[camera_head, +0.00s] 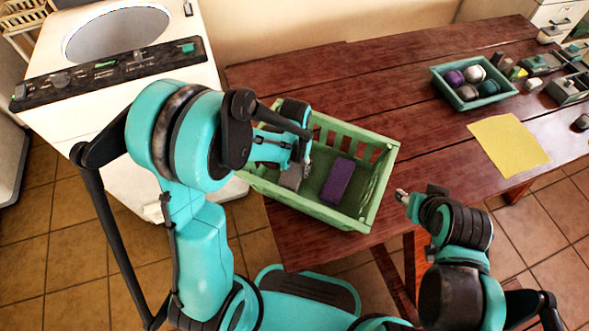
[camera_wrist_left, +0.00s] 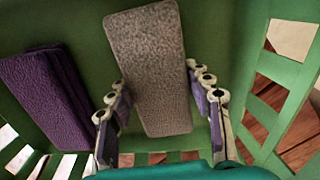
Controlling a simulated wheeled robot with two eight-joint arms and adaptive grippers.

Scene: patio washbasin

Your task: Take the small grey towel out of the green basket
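The green basket (camera_head: 376,187) stands on the wooden table. The small grey towel (camera_head: 291,177) lies inside it, partly hidden by my left gripper (camera_head: 299,163) in the head view. In the left wrist view the grey towel (camera_wrist_left: 150,65) is a speckled, folded block. The fingers of my left gripper (camera_wrist_left: 162,108) are spread, one on each side of the towel's near end; I cannot tell whether they touch it. My right gripper (camera_head: 402,196) is outside the basket, to its right; its opening is too small to tell.
A purple folded towel (camera_head: 338,181) lies in the basket beside the grey one and also shows in the left wrist view (camera_wrist_left: 45,95). The basket's slatted walls (camera_wrist_left: 285,100) rise around the gripper. A yellow cloth (camera_head: 508,144) and a teal tray (camera_head: 438,78) of rolled items are farther right.

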